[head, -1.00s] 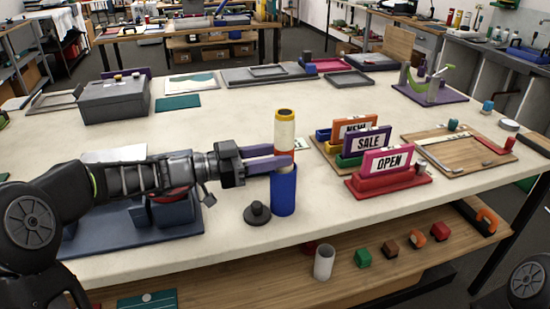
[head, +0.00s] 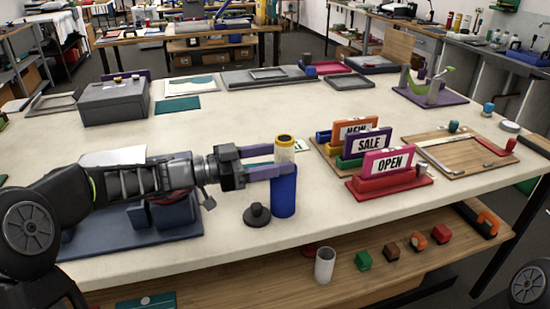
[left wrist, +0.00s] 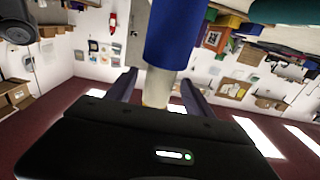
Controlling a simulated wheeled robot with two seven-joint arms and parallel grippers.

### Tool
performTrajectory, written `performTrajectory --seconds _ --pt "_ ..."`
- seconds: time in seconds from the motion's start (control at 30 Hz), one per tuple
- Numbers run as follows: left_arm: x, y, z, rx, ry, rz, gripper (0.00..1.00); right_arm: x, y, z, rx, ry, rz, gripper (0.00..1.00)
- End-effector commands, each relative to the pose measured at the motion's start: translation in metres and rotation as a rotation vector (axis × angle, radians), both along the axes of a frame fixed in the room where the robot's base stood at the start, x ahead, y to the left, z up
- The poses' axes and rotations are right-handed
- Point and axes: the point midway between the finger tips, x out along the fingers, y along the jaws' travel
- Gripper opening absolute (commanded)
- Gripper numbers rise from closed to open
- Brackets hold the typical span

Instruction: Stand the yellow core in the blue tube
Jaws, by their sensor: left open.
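The yellow core (head: 285,142), with a pale wrapped band, stands upright with its lower part inside the blue tube (head: 284,195). Its yellow top and some of the pale band show above the tube's rim. The blue tube stands upright near the table's front edge. My left gripper (head: 286,163) is open, with its purple fingers on either side of the core just at the tube's rim. In the left wrist view the core (left wrist: 158,85) comes out of the blue tube (left wrist: 178,35) between the spread fingers. My right gripper is not in view.
A black knobbed lid (head: 257,215) lies just left of the tube. Sign stands, one with a pink OPEN sign (head: 388,162), are to the right. A dark blue stand (head: 170,220) lies under my left arm. A grey box (head: 114,101) is farther back. The table's middle is mostly clear.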

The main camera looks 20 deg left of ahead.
Motion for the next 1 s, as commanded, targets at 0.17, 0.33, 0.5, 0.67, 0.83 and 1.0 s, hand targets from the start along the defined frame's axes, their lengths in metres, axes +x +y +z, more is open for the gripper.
performTrajectory --seconds 0.17,0.33,0.5,0.67,0.83,1.0 --pt "-0.001 0.001 -0.001 0.001 0.001 0.001 0.61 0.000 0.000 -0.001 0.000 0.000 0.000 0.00" --pt "-0.007 0.013 -0.002 0.002 -0.001 0.002 0.61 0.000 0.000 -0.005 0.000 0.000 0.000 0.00" --pt "-0.022 0.036 -0.002 0.001 0.000 0.003 0.61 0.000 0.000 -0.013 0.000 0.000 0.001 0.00" --pt "-0.035 0.057 -0.002 0.001 -0.001 0.003 0.61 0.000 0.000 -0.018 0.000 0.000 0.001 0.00" --pt "-0.042 0.066 -0.001 0.001 0.001 0.000 0.61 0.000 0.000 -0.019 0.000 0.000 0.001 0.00" --pt "-0.042 0.066 0.000 0.000 0.000 0.000 0.61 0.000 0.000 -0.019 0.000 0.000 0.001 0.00"
